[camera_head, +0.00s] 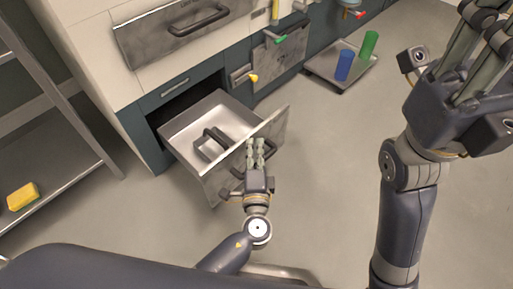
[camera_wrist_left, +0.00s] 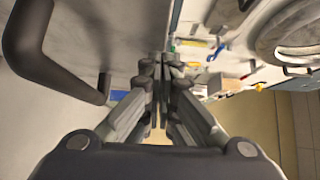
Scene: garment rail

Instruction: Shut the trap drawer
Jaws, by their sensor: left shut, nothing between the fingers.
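The trap drawer (camera_head: 203,124) is pulled out from the dark cabinet in the head view, its metal tray exposed with a dark handle-like item inside. Its steel front (camera_head: 276,124) faces right and down. My left gripper (camera_head: 255,142) is shut and empty, upright in the picture at the drawer's front; I cannot tell if it touches. In the left wrist view the shut fingers (camera_wrist_left: 161,62) lie beside a steel panel (camera_wrist_left: 95,35) with a dark handle (camera_wrist_left: 40,60). My right gripper (camera_head: 482,50) is at the upper right, far from the drawer; its fingertips are cut off by the frame edge.
A closed steel drawer front (camera_head: 170,35) with a dark handle is above. A tray (camera_head: 325,72) with a blue cup (camera_head: 345,65) and a green cup (camera_head: 369,44) is on the floor. A yellow sponge (camera_head: 22,196) lies on the left shelf. Floor to the right is clear.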

